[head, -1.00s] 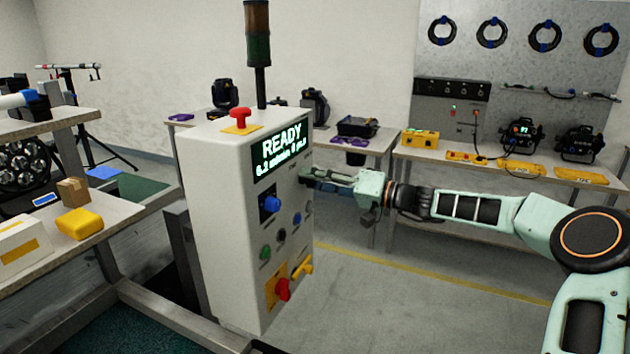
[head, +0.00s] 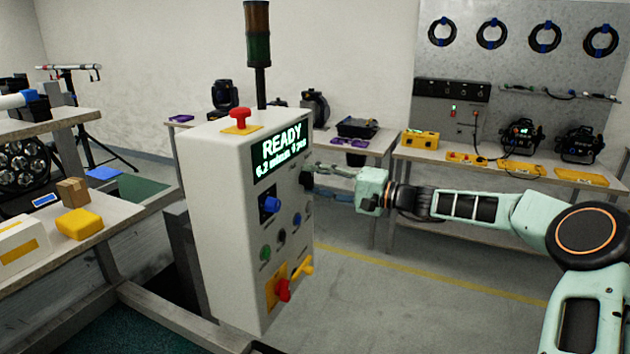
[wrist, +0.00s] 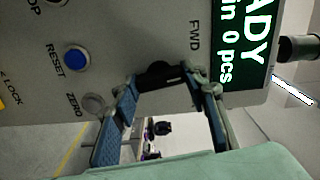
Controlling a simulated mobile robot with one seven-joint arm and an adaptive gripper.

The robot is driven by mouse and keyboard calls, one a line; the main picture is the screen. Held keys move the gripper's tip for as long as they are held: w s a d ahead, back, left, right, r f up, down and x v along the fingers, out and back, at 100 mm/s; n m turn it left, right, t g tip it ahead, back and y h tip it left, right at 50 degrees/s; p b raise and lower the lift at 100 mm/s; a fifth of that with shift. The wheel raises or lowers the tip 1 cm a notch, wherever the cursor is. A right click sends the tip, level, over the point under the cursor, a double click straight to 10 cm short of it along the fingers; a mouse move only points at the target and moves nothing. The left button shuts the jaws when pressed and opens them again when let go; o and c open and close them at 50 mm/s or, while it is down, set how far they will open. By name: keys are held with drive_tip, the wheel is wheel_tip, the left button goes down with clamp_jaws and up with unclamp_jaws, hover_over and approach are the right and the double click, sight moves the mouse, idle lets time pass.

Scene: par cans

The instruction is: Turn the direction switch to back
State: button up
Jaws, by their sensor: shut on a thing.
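The control cabinet (head: 215,230) stands in the middle of the head view, its lit display (head: 282,152) reading READY. A dark direction switch knob (wrist: 158,74) sits on the panel by the FWD label in the wrist view. My gripper (wrist: 168,80) is at the panel with its two blue-grey fingers on either side of the knob, shut on it. In the head view my gripper (head: 316,176) reaches the cabinet's face from the right, just below the display. The knob's pointer and the BACK label cannot be made out.
The panel also carries a blue RESET button (wrist: 76,58), a grey ZERO button (wrist: 95,103), a blue knob (head: 270,204), a green button (head: 265,253) and a red switch (head: 283,290). A red button (head: 240,113) tops the cabinet. Floor to the right is clear.

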drive_tip(key=m+p, duration=0.2)
drive_tip(key=m, duration=0.3)
drive_tip(key=shift+r+m, duration=0.1)
drive_tip(key=shift+m, duration=0.2)
drive_tip(key=shift+m+p, duration=1.3)
drive_tip(key=shift+m, duration=0.8)
drive_tip(key=o, duration=1.2)
drive_tip(key=shift+c, duration=0.2)
drive_tip(key=shift+d, duration=0.1)
drive_tip(key=v, duration=1.2)
